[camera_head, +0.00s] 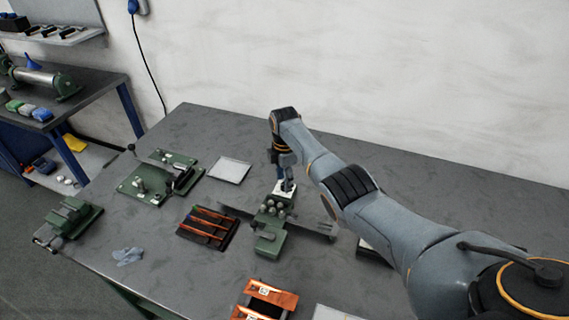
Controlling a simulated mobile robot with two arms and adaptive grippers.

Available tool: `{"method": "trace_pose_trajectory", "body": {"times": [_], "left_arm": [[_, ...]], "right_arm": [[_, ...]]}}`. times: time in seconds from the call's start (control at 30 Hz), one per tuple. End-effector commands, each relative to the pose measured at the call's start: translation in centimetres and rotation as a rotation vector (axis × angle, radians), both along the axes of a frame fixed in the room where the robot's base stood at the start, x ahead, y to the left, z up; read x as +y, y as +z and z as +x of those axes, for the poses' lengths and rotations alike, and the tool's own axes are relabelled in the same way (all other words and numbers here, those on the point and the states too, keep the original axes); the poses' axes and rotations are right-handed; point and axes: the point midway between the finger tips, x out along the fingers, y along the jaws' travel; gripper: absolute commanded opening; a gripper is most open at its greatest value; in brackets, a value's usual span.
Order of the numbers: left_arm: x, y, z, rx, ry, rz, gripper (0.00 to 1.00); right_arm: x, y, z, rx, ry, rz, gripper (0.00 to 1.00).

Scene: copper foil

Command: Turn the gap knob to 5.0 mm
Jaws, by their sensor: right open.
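A small green machine (268,241) with several round grey knobs on top stands near the middle of the grey table. I cannot tell which of its parts is the gap knob, and no scale reading is legible. My right arm comes in from the right, and my right gripper (286,187) points down over the white-plated back end of this machine. The gripper is open; its fingertips are small, and I cannot tell whether they touch anything. My left gripper is not in view.
A black tray (188,238) with copper strips lies left of the machine, and copper pieces (266,299) lie in front. A green plate device (145,184), a pale sheet (229,170) and a green clamp-like tool (70,219) stand farther left. The table's back right is clear.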

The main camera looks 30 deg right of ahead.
Motion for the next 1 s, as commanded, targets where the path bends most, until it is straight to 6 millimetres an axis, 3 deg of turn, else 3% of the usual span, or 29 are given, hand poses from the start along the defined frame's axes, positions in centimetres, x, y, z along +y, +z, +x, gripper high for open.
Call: {"method": "trace_pose_trajectory", "body": {"times": [0.3, 0.5, 0.67, 1.0], "left_arm": [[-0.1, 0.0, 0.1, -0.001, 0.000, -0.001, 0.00], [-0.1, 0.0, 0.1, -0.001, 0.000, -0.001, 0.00], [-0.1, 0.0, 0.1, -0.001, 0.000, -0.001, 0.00], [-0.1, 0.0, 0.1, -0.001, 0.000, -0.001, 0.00]], "right_arm": [[-0.1, 6.5, 0.1, -0.004, 0.000, -0.002, 0.48], [-0.1, 9.6, 0.0, -0.002, 0.000, -0.001, 0.48], [-0.1, 10.5, 0.0, 0.000, 0.000, -0.001, 0.48], [-0.1, 10.6, 0.0, 0.001, 0.000, -0.001, 0.48]]}}
